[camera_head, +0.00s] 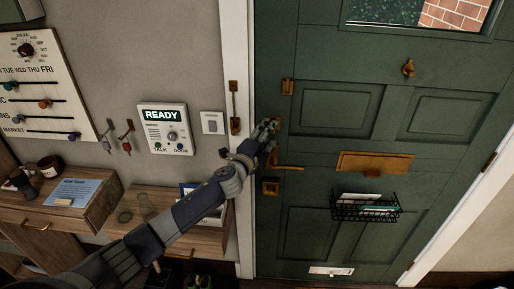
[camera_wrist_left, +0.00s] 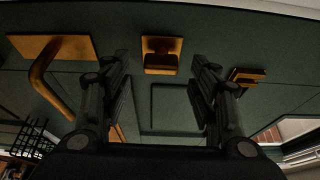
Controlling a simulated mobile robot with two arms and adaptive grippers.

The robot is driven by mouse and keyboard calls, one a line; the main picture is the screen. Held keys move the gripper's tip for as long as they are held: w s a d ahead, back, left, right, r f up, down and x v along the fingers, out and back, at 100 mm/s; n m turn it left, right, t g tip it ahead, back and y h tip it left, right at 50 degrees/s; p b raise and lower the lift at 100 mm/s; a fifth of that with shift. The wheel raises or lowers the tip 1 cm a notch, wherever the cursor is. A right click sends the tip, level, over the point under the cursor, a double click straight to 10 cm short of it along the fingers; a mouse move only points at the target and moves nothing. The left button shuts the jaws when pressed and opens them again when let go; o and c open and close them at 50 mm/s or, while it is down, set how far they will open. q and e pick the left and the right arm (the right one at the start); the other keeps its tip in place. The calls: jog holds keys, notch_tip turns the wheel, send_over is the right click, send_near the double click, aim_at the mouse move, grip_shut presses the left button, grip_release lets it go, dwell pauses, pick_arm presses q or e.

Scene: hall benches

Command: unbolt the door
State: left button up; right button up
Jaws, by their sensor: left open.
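The dark green door (camera_head: 390,68) stands shut in its white frame. In the left wrist view a brass bolt turn on a square plate (camera_wrist_left: 162,46) lies ahead, between the lines of the two fingers. My left gripper (camera_wrist_left: 160,80) is open and empty, a finger on either side of the turn. I cannot tell whether they touch it. In the head view my left gripper (camera_head: 270,131) is at the door's left edge and mostly hides the turn. A brass lever handle (camera_head: 289,167) is just below it and also shows in the left wrist view (camera_wrist_left: 42,72). My right gripper is not in view.
A brass catch (camera_head: 287,87) is above the gripper, and a brass chain fitting (camera_head: 235,108) is on the frame. A brass mail slot (camera_head: 374,162) and a black wire basket (camera_head: 365,207) are on the door. An intercom panel (camera_head: 163,128) and wooden shelf (camera_head: 78,203) are left.

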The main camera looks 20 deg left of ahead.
pick_arm(q)
jog(key=s+a, duration=0.1)
jog(key=s, duration=0.8)
